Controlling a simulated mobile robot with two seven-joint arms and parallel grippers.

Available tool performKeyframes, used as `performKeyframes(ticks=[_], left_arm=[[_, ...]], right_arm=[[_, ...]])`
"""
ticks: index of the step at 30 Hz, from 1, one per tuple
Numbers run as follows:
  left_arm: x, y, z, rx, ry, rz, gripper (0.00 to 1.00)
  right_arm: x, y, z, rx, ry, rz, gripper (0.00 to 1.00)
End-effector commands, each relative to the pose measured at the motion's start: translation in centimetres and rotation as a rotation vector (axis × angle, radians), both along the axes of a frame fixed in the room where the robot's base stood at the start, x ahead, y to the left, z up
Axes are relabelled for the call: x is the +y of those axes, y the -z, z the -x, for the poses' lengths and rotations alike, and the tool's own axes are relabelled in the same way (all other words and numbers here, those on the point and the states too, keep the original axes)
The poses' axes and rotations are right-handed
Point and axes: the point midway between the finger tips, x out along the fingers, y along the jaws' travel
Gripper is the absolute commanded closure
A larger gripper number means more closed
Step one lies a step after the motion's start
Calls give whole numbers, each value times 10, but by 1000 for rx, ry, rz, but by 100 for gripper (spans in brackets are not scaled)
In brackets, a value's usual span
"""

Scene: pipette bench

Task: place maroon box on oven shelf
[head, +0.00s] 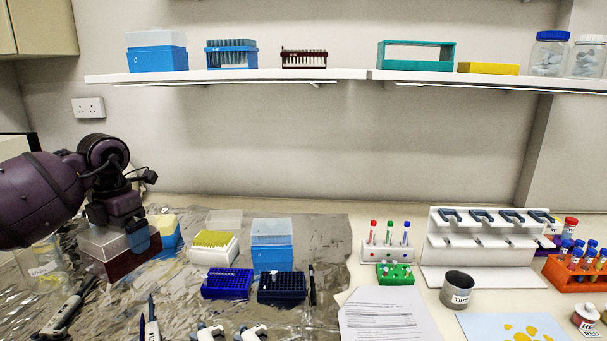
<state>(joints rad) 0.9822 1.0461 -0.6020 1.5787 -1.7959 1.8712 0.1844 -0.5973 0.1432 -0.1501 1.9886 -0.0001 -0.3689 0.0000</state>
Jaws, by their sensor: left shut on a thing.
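The maroon box (130,264) is at the left of the bench, with a clear lid over its upper part. My left gripper (122,226) comes down from above and is shut on the box. The fingertips are partly hidden against the lid, and I cannot tell whether the box's base touches the foil-covered bench. No oven shelf can be made out in the head view. My right gripper is not in view.
A pipette (66,310) lies in front. A yellow tip rack (213,246) and blue boxes (272,262) stand further right. A wall shelf (225,76) runs above.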

Motion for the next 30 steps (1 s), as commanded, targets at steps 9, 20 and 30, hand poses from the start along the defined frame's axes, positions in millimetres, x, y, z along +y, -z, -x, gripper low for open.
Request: performKeyframes(ticks=[9,20,30], left_arm=[[-17,11,5,-1,501,0,35],[-39,27,15,0,1081,1,35],[-62,47,30,-1,1642,0,35]], right_arm=[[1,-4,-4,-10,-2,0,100],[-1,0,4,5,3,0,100],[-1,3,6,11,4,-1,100]])
